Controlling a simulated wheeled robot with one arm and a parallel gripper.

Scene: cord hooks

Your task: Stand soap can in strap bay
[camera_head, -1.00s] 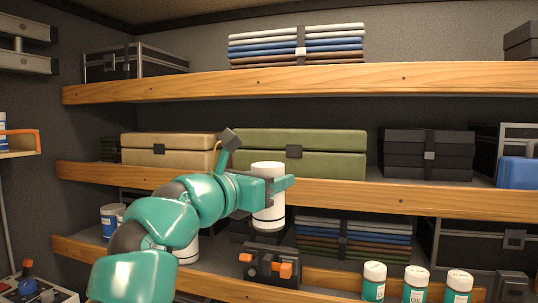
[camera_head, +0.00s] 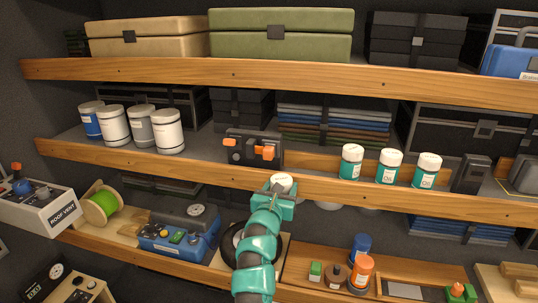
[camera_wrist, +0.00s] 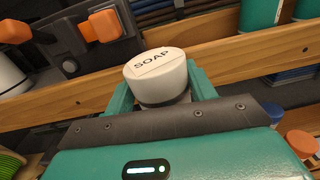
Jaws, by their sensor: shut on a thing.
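The soap can (camera_head: 281,182), with a white lid, is held in my gripper (camera_head: 276,194) in front of the middle shelf's wooden edge. In the wrist view the soap can (camera_wrist: 158,75) sits between the two teal fingers of my gripper (camera_wrist: 160,92), its lid reading SOAP. The can's lower part is hidden by the gripper. I cannot tell for certain which place is the strap bay. A black ring-shaped thing (camera_head: 232,240) lies in a wooden compartment on the lower shelf, partly behind my arm.
On the middle shelf stand several white and blue cans (camera_head: 140,128), a black device with orange knobs (camera_head: 252,149) and three teal cans (camera_head: 389,166). Below are a blue machine (camera_head: 180,238), a green spool (camera_head: 101,204) and a wooden tray (camera_head: 300,258) with small items.

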